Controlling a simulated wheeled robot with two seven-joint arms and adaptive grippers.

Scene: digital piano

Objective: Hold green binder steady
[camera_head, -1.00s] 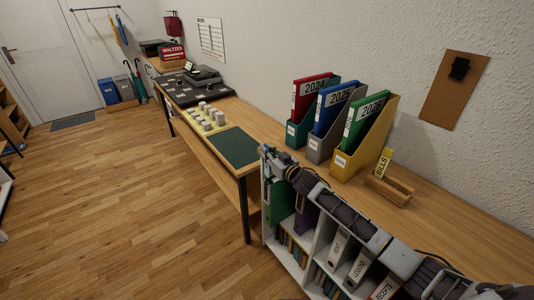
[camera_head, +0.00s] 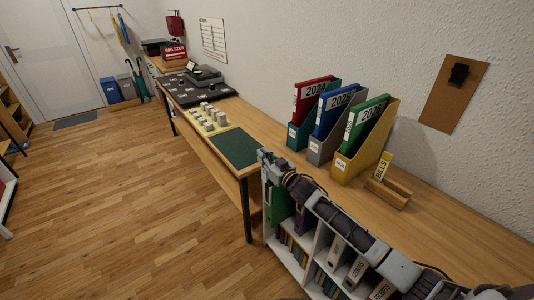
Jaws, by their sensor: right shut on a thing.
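A green binder (camera_head: 279,205) stands upright in the left compartment of the white shelf unit (camera_head: 316,240) under the worktop. My right gripper (camera_head: 267,178) is at the top left corner of this shelf unit and is shut on the green binder. The wrist and the shelf's edge partly hide its fingers and the binder's upper part. My right forearm crosses over the shelf's top from the lower right. Another green binder (camera_head: 364,121), marked 2026, leans in the yellow magazine holder (camera_head: 380,135) on the worktop. My left gripper is not in view.
Blue (camera_head: 334,109) and red (camera_head: 312,95) binders stand in holders on the worktop (camera_head: 440,222). The wooden floor at left is clear.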

